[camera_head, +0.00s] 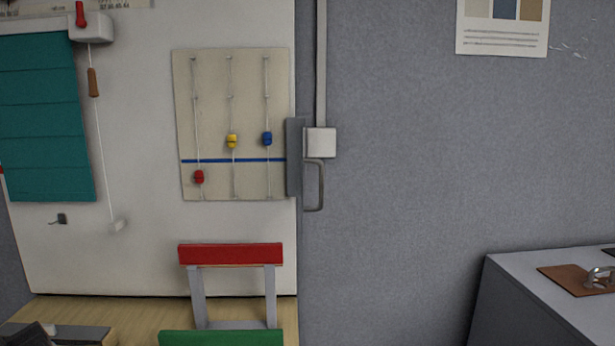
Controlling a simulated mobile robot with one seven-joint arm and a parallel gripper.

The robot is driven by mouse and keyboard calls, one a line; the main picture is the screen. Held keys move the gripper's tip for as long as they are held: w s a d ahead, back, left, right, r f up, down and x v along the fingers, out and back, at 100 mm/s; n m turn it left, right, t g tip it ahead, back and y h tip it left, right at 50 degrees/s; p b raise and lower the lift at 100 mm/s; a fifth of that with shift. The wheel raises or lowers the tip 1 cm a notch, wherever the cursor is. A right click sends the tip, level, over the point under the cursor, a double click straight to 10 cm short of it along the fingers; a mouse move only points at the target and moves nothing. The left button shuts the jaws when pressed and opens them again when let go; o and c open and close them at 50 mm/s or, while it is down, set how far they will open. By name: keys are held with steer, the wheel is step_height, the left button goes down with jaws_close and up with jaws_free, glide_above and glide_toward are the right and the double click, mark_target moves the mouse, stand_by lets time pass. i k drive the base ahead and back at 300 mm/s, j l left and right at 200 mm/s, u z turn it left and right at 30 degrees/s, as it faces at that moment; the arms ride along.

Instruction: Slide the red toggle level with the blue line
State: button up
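A cream board (215,120) hangs upright on the white panel, with three vertical cords on it. The red toggle (199,177) is on the left cord, a little below the blue line (215,160) and apart from it. The yellow toggle (232,141) on the middle cord and the blue toggle (267,139) on the right cord both sit above the line. The blue line runs level across the lower part of the board. Nothing covers the red toggle. I cannot make out my gripper in this view.
A grey handle (314,185) and a white box (321,142) stand close to the board's right edge. A teal blind (45,120) with a pull cord hangs at left. A red-topped frame (230,254) stands below the board. Dark, unclear shapes show at bottom left.

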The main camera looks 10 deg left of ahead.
mark_target(199, 174)
steer(key=i+l+u, duration=0.15)
steer(key=l+u, duration=0.15)
steer(key=l, duration=0.15)
steer(key=i+l+u, duration=0.1)
steer(key=l+u, duration=0.2)
steer(key=l, duration=0.15)
steer(key=l+u, duration=0.35)
steer(key=l, duration=0.15)
steer(key=i, duration=0.05)
